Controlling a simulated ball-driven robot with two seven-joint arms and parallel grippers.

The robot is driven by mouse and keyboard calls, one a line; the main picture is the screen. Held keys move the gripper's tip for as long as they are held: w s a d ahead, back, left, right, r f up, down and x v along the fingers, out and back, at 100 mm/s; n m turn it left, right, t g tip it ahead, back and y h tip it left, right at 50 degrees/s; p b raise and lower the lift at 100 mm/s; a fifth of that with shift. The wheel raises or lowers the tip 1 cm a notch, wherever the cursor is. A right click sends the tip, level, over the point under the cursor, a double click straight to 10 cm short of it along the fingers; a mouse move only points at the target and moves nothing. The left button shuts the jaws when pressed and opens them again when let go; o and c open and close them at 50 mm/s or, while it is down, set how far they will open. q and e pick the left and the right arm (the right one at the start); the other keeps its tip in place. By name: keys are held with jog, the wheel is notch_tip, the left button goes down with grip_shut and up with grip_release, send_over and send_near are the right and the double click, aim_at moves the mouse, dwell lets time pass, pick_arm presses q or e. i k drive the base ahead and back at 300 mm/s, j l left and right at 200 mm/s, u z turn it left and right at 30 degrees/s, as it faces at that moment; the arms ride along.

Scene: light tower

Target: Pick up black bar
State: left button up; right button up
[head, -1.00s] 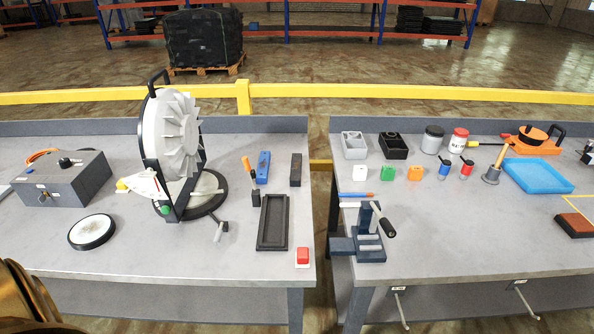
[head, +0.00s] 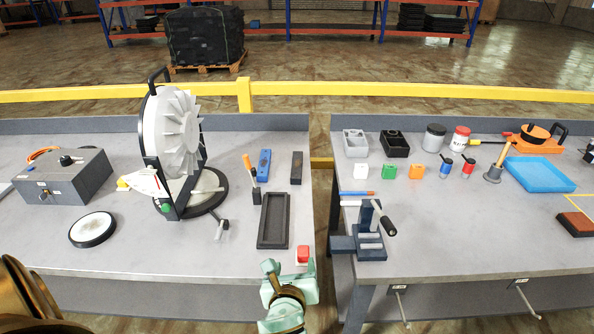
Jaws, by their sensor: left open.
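The black bar (head: 297,168) is a short dark block near the back right of the left table, right of a blue block (head: 264,163). My left gripper (head: 289,269) has pale green fingers, spread apart and empty. It is at the table's front edge, below the black tray (head: 262,222) in the picture and well short of the bar. The red-topped button block (head: 303,254) shows close to its right finger. My right gripper is not in view.
A large grey fan-like wheel (head: 172,135) on a stand rises left of the bar. An orange-handled tool (head: 250,167) stands in a small black holder. A gap separates the left table from the right table, where a blue press-like fixture (head: 370,235) stands near the edge.

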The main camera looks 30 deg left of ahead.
aim_at(296, 167)
jog(key=i+j, duration=0.75)
jog(key=i, duration=0.15)
